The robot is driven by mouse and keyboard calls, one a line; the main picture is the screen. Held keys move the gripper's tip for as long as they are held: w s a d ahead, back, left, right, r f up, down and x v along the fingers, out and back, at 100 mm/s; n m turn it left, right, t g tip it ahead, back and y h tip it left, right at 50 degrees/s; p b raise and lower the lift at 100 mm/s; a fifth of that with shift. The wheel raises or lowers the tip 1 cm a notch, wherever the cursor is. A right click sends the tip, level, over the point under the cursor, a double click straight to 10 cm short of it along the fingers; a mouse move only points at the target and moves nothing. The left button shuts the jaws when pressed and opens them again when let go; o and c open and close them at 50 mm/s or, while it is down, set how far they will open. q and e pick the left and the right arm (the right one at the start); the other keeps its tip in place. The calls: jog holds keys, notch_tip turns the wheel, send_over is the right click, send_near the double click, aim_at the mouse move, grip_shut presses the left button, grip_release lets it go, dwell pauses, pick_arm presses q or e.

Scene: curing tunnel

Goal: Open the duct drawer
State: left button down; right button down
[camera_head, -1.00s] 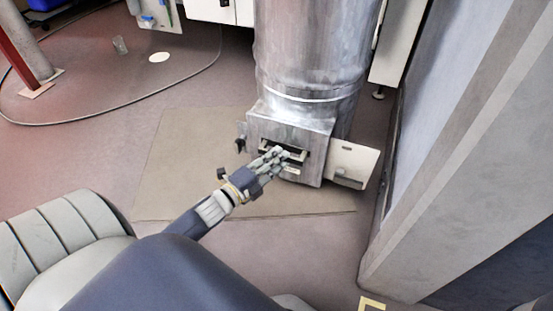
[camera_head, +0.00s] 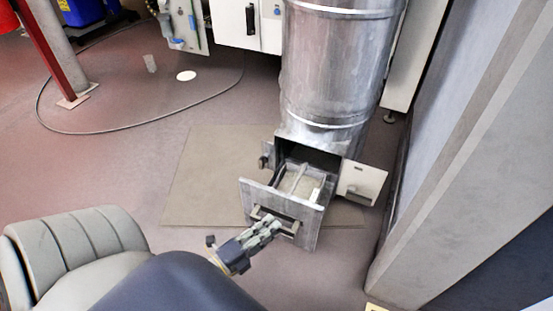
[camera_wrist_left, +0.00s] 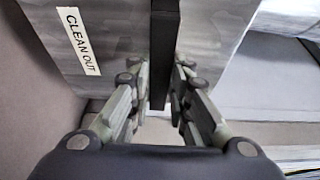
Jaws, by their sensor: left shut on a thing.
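The duct drawer (camera_head: 309,224) is pulled out of the square box at the foot of the metal duct (camera_head: 330,70). Its inside shows from above, with a pale, greyish filling and a bar across it. My left gripper (camera_head: 272,226) is at the drawer's front and shut on its dark handle (camera_head: 291,222). In the left wrist view the handle (camera_wrist_left: 163,45) runs between the two fingers (camera_wrist_left: 160,95), beside a "CLEAN OUT" label (camera_wrist_left: 78,40) on the drawer front. My right gripper is not in view.
A small pale door (camera_head: 361,184) stands open at the right of the duct box. A grey wall or pillar (camera_head: 450,190) rises close on the right. A tan mat (camera_head: 205,180) lies under the duct. A cable (camera_head: 130,132) curves over the floor at left.

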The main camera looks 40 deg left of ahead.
pick_arm(q)
jog(key=shift+s+d+p, duration=0.25)
jog(key=shift+s, duration=0.8)
jog(key=shift+s+d+p, duration=0.2)
jog(key=shift+s+p, duration=0.05)
jog(key=shift+s, duration=0.8)
jog(key=c, duration=1.5)
grip_release()
jog(key=s, duration=0.4)
jog(key=s+a, duration=0.1)
jog(key=s, duration=0.7)
jog(key=shift+a, duration=0.4)
